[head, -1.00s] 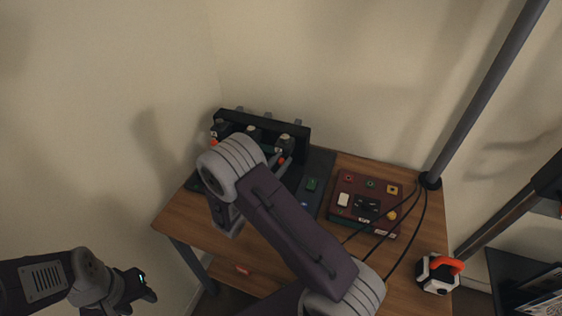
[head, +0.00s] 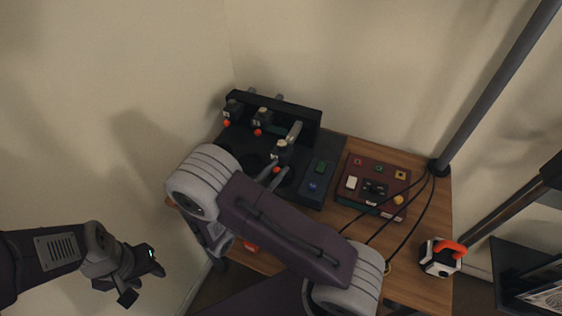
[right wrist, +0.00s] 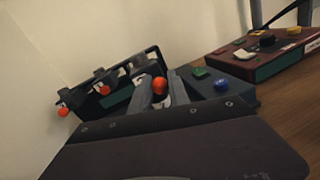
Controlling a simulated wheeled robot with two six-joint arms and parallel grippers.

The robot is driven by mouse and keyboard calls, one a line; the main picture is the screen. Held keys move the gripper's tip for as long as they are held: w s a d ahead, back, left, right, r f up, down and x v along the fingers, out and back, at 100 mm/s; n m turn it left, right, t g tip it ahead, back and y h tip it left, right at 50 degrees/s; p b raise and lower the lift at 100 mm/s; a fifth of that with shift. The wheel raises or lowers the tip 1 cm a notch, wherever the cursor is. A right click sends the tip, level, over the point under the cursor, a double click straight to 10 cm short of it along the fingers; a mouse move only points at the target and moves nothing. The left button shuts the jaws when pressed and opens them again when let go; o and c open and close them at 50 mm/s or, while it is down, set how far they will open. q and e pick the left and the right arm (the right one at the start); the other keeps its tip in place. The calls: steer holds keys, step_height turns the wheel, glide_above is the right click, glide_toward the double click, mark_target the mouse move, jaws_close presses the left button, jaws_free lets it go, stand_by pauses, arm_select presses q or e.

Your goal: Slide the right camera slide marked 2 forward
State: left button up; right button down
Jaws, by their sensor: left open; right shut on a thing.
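The right camera slide (head: 282,151) is a dark block with a pale label, too small to read, and an orange knob (head: 277,170) at its front. It sits forward of the left slide (head: 234,108) and middle slide (head: 263,115), with its grey rail showing behind it. My right gripper (right wrist: 161,88) is shut on the orange knob, one grey finger on each side, in the right wrist view. In the head view, my right arm hides most of this gripper. My left gripper (head: 144,284) is open and empty, off the table at lower left.
The slides' dark base has a green button (head: 320,167) and a blue knob (head: 312,187). A maroon box (head: 361,166) stands to the right, with black cables (head: 405,222) nearby. A white and orange device (head: 438,258) is at the right table edge, below a grey pole (head: 490,85).

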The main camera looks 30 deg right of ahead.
steer(key=shift+s+a+f, duration=0.1)
steer(key=c, duration=1.3)
jaws_free()
steer(key=shift+o, duration=0.2)
steer(key=shift+s+a, duration=0.1)
steer(key=shift+a, duration=0.05)
steer(key=v, duration=0.9)
